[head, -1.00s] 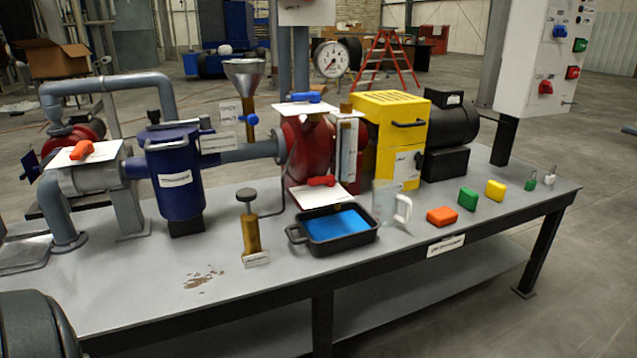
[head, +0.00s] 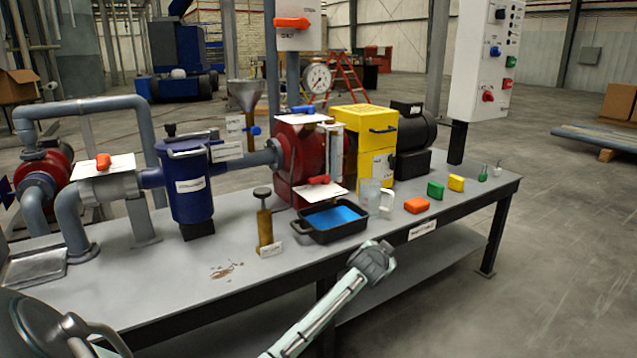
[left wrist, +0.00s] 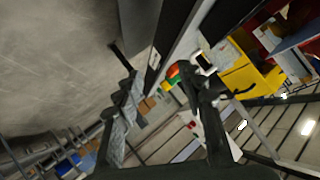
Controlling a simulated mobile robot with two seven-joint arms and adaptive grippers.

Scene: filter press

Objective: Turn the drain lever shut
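A red lever (head: 318,180) sits low on the front of the red pump body (head: 296,158), above a white card and the black tray (head: 338,236). I take it for the drain lever. Its handle lies roughly level across the card; its label is too small to read. My left gripper (head: 372,262) is in front of the table's front edge, below and right of the lever, apart from it. In the left wrist view my left gripper (left wrist: 163,76) has its fingers spread with nothing held between them.
The tray of blue liquid stands below the lever, with a clear jug (head: 375,198) beside it. A brass cylinder (head: 264,226) stands to the left. Orange, green and yellow blocks line the right side. Other levers include an orange one (head: 103,161) and a blue one (head: 303,110).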

